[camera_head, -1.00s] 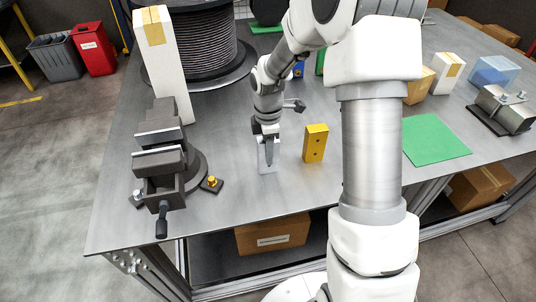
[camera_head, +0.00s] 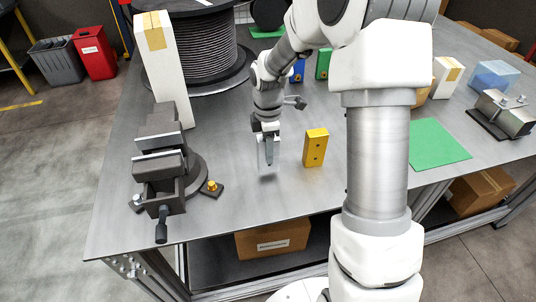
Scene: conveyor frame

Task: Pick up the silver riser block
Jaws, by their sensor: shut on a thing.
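The silver riser block (camera_head: 262,156) is a small pale metallic block between my gripper's fingers. My gripper (camera_head: 268,158) points down and is shut on the block. The block appears to be a little above the grey table (camera_head: 235,205), with a soft shadow beneath it. One finger covers part of the block.
A yellow block (camera_head: 315,148) stands upright close to the right of my gripper. A dark vise (camera_head: 160,165) and tall white box (camera_head: 163,70) are to the left. A cable spool (camera_head: 197,50) stands behind.

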